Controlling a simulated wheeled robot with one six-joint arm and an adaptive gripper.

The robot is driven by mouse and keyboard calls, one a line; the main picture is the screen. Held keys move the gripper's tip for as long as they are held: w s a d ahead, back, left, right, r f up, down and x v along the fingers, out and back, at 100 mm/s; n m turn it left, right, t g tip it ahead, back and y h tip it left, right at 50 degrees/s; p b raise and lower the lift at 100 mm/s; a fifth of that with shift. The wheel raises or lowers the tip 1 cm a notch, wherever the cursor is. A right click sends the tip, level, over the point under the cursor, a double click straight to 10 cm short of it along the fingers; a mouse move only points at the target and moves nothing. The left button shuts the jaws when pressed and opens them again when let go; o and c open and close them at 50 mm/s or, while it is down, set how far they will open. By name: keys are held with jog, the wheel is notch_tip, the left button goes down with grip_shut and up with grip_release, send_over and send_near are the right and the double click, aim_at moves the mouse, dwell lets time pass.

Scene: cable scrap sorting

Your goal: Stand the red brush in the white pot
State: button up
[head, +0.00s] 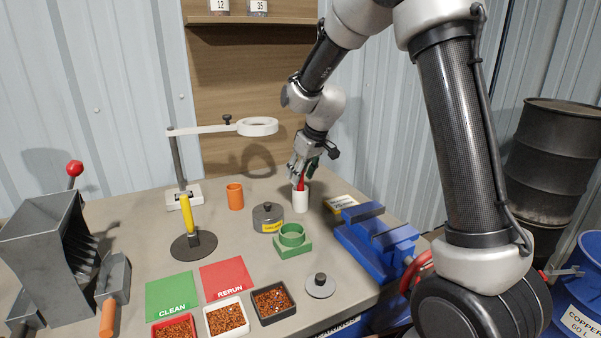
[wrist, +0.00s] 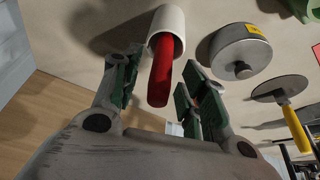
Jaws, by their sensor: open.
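The white pot (head: 300,202) stands on the bench toward the back right, and it shows at the top of the wrist view (wrist: 170,22). The red brush (head: 301,184) is in the pot, its red handle (wrist: 161,72) sticking up out of the mouth. The part of the brush inside the pot is hidden. My gripper (head: 302,174) is just above the pot. In the wrist view its green-padded fingers (wrist: 155,92) are apart, one on each side of the handle, with visible gaps, not closed on it.
A lidded grey tin (head: 267,218), an orange cup (head: 235,197) and a green ring holder (head: 292,238) stand left and in front of the pot. A magnifier lamp (head: 257,127) stands behind. A blue vise (head: 376,240) is at the right edge. Trays of copper granules (head: 226,318) are in front.

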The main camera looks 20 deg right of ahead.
jog(key=v, duration=1.2)
jog(key=shift+f, duration=0.1)
dwell(0.4)
jog(key=s+d+r+m+h, duration=0.1)
jog(key=s+d+m, duration=0.2)
jog(key=s, duration=1.3)
jog(key=s+d+r+m+h, duration=0.1)
jog(key=s+d+m, duration=0.1)
jog(key=s+d, duration=0.7)
jog(key=s, duration=0.7)
jog(key=shift+d+m, duration=0.35)
jog(key=shift+m, duration=0.05)
jog(key=shift+c, duration=0.8)
jog(key=shift+a, duration=0.1)
